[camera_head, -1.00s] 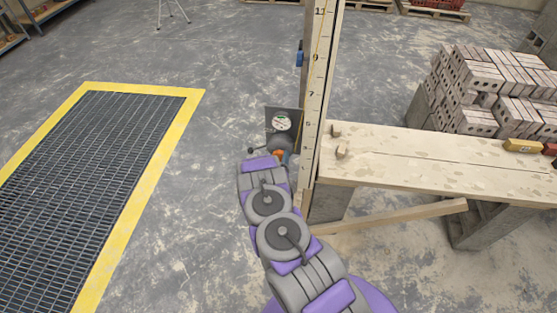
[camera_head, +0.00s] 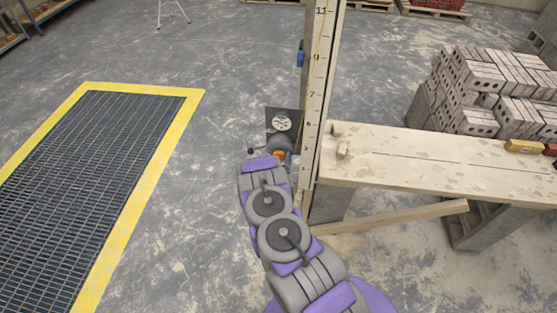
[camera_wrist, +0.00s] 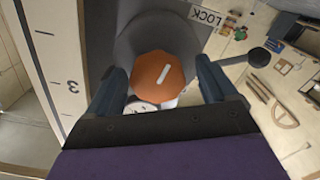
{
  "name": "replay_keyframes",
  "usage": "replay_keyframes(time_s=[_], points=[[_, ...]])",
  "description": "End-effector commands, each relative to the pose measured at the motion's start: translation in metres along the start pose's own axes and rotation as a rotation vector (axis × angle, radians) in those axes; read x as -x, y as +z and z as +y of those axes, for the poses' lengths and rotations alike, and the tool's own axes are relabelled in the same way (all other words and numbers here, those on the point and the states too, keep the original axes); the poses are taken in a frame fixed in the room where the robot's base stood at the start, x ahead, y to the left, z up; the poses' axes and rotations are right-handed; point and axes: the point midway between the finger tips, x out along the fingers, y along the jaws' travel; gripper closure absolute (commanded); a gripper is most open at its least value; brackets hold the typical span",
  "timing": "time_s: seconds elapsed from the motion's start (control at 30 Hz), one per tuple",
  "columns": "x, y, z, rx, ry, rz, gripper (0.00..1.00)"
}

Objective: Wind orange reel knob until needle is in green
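The orange reel knob (camera_wrist: 157,77), faceted with a white mark, sits on a round grey reel (camera_wrist: 135,38) in the wrist view. My gripper (camera_wrist: 160,85) has one finger on each side of the knob, with a narrow gap visible at each side, so it looks open around it. In the head view a sliver of the orange knob (camera_head: 279,155) shows beyond my wrist. The round white gauge (camera_head: 281,122) is on a dark plate above it; its needle is too small to read. In the wrist view the gauge is mostly hidden behind knob and gripper.
A LOCK label (camera_wrist: 207,16) and a black ball-ended lever (camera_wrist: 258,56) are right of the reel. A numbered wooden post (camera_head: 316,100) stands close to the right of my gripper. A plank bench (camera_head: 440,165) extends right. Floor left of my arm is open up to the yellow-edged grate (camera_head: 150,180).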

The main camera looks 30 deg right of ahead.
Motion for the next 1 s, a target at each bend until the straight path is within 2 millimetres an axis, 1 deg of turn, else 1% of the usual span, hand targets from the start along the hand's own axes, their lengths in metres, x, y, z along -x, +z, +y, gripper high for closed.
replay_keyframes(time_s=[0.27,0.37,0.43,0.57,0.8,1.0], points=[[0.0,-0.002,0.001,-0.001,0.002,0.003,0.11],[0.006,-0.002,0.001,-0.002,0.002,0.003,0.11],[0.014,-0.002,0.001,-0.002,0.002,0.004,0.11],[0.038,-0.001,-0.001,0.001,-0.003,-0.001,0.11],[0.092,-0.002,-0.002,0.003,-0.003,0.003,0.11],[0.131,0.0,-0.002,0.002,-0.003,0.0,0.11]])
